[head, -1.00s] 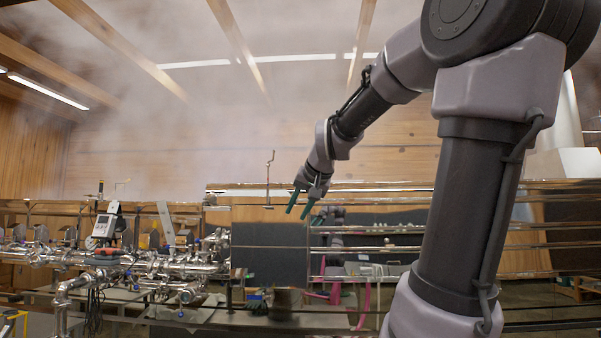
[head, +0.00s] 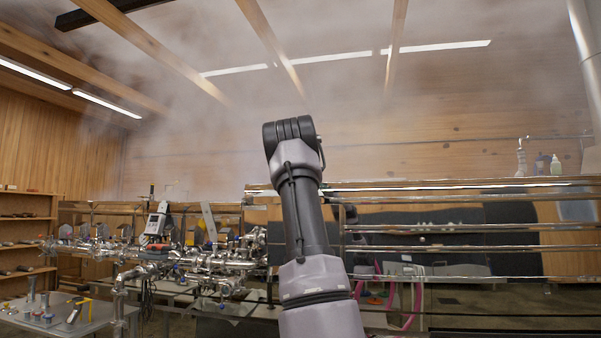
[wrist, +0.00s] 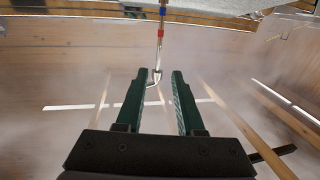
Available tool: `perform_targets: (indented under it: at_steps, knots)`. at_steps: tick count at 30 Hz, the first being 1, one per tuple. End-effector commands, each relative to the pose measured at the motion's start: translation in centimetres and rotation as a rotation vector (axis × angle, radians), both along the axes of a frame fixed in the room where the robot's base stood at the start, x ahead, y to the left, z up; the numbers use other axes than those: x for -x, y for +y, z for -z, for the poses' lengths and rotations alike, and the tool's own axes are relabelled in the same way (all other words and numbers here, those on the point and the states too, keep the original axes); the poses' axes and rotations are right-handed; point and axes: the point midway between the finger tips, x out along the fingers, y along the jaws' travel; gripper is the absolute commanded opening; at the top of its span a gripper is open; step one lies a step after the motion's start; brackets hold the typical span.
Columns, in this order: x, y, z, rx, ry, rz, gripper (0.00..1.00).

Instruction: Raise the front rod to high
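In the wrist view a thin metal rod (wrist: 160,48) with a blue band and a red band stands out from the evaporator edge. Its bent, hooked end reaches the space between my fingertips. My gripper (wrist: 161,75) is open, with its two green fingers apart on either side of the hooked end. I see no clear contact, and the depth between fingers and rod is hard to judge. In the head view my arm hides the gripper and this rod. Another small bent rod (head: 168,188) stands farther left there.
The long steel evaporator pan (head: 450,184) with rails runs across the middle and right. Shiny pipes and valves (head: 215,262) fill the left middle. A side table (head: 75,322) with tools is at lower left. Steam hangs over everything; the space above the pan is open.

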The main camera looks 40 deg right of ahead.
Motion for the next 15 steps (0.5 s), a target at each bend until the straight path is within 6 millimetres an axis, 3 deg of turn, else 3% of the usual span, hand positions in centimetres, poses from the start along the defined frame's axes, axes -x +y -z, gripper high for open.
perform_targets:
  at_steps: [6,15]
  knots:
    - [-3.1,-2.6,0.2,0.001,0.002,0.002,0.37]
    - [-5.8,-4.7,0.1,0.0,0.002,0.001,0.37]
